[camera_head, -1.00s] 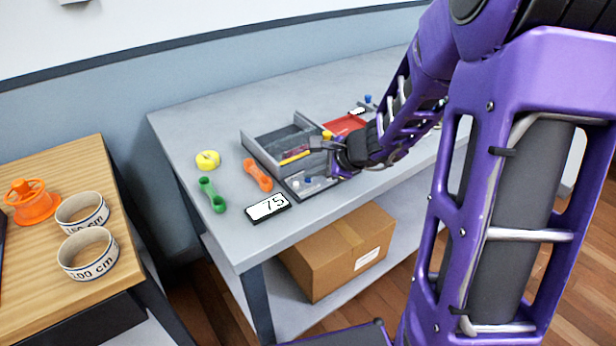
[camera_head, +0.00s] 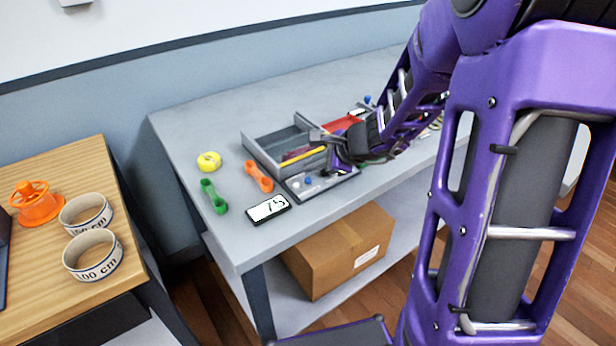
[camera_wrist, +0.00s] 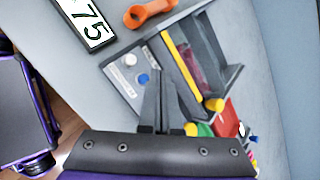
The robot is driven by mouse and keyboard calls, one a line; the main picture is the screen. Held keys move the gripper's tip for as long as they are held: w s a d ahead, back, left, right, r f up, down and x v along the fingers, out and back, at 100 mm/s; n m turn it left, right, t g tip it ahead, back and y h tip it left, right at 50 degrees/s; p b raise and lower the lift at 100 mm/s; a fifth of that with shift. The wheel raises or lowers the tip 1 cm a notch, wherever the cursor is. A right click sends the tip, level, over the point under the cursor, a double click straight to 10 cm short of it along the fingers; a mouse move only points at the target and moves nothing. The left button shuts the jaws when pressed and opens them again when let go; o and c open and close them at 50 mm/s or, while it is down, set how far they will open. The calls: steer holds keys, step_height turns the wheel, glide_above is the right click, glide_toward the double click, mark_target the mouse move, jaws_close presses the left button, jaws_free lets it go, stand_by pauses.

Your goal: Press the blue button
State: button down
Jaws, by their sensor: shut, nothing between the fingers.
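The blue button (camera_head: 308,180) is a small round knob on a grey panel (camera_head: 322,186) at the front of a grey tray. In the wrist view the blue button (camera_wrist: 143,79) lies just left of my fingers, beside a white round knob (camera_wrist: 129,60). My gripper (camera_wrist: 162,58) is shut and empty, its fingers pointing over the panel and tray edge. They appear apart from the button; their exact height above the panel cannot be told. In the head view my gripper (camera_head: 326,150) is right of and behind the button, partly hiding the panel's right side.
The grey tray (camera_head: 264,159) holds a yellow bar (camera_head: 303,156). Orange (camera_head: 259,176) and green (camera_head: 213,197) pieces, a yellow roll (camera_head: 209,161) and a "75" card (camera_head: 268,208) lie left of it. A red piece (camera_head: 340,124) lies behind my gripper.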

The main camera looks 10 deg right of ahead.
mark_target(313, 185)
step_height(313, 185, up, 4)
steer(key=p, duration=0.3)
steer(key=shift+r, duration=0.2)
stand_by(0.5)
